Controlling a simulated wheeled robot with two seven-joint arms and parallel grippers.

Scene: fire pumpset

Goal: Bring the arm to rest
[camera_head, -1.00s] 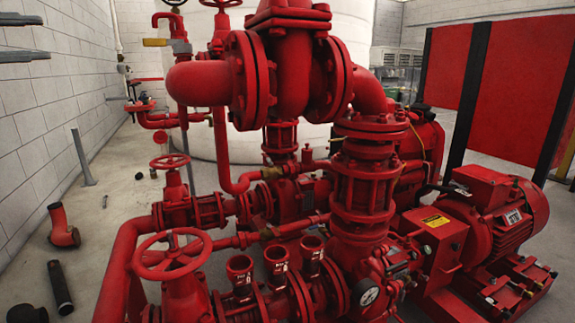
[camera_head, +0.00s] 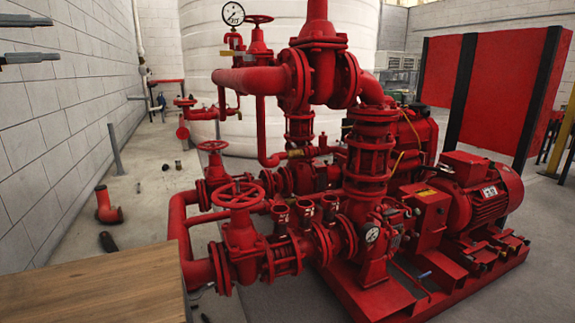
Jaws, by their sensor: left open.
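My left gripper (camera_head: 54,39) shows at the upper left edge, in front of the white block wall. Its two grey fingers stand apart with nothing between them, so it is open and empty. The rest of the left arm is out of the picture. My right gripper is not in view. The red pumpset (camera_head: 365,200) fills the middle and right of the view. Its red handwheel (camera_head: 238,195) is at the near left, and a round gauge (camera_head: 232,13) stands at the top. The left gripper appears clear of the pumpset.
A wooden tabletop (camera_head: 95,290) fills the lower left corner, beside the red pipe. A red pipe elbow (camera_head: 107,206) and a dark piece (camera_head: 108,242) lie on the floor. A white tank (camera_head: 270,120) and red panels (camera_head: 510,90) stand behind.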

